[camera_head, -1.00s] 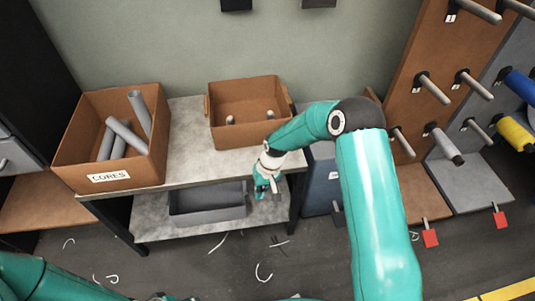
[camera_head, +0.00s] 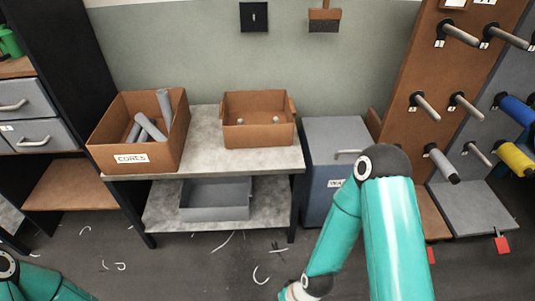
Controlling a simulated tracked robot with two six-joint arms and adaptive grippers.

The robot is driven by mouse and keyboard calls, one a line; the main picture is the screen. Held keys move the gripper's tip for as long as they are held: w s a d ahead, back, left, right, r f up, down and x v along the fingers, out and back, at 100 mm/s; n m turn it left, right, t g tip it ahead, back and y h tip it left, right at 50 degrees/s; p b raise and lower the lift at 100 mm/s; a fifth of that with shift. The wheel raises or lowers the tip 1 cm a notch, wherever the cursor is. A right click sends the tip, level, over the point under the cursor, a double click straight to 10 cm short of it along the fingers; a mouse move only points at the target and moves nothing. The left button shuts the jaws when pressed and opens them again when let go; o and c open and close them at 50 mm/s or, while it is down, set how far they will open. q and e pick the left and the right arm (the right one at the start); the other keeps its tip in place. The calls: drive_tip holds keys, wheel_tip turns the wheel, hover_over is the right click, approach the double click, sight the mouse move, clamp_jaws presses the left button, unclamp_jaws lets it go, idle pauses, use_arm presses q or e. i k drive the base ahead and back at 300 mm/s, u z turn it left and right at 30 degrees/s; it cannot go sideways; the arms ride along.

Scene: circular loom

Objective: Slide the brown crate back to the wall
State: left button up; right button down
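The brown crate (camera_head: 258,136) stands upright on the right part of the grey shelf top (camera_head: 206,156). It has a grip on each side and a couple of small pale pieces inside. Its back side is close to the green wall; whether it touches cannot be told. Bare shelf top lies in front of it. My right arm comes down on the right, with its wrist at the bottom edge, well in front of and below the crate; its gripper is out of frame. Only part of my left arm shows at the lower left; its gripper is out of frame.
A brown box labelled CORES (camera_head: 137,158), holding grey tubes, stands left of the crate with a gap between. A grey tray (camera_head: 216,204) sits on the lower shelf. A blue-grey bin (camera_head: 330,140) stands right of the shelf. Pegboards rise at the right. Scraps litter the floor.

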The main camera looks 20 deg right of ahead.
sight(257, 109)
drive_tip(key=k, duration=0.7)
drive_tip(key=u, duration=0.25)
drive_tip(key=i, duration=2.3)
drive_tip(key=z, duration=0.65)
drive_tip(key=k, duration=0.75)
drive_tip(key=z, duration=0.25)
drive_tip(key=i, duration=0.75)
drive_tip(key=u, duration=0.05)
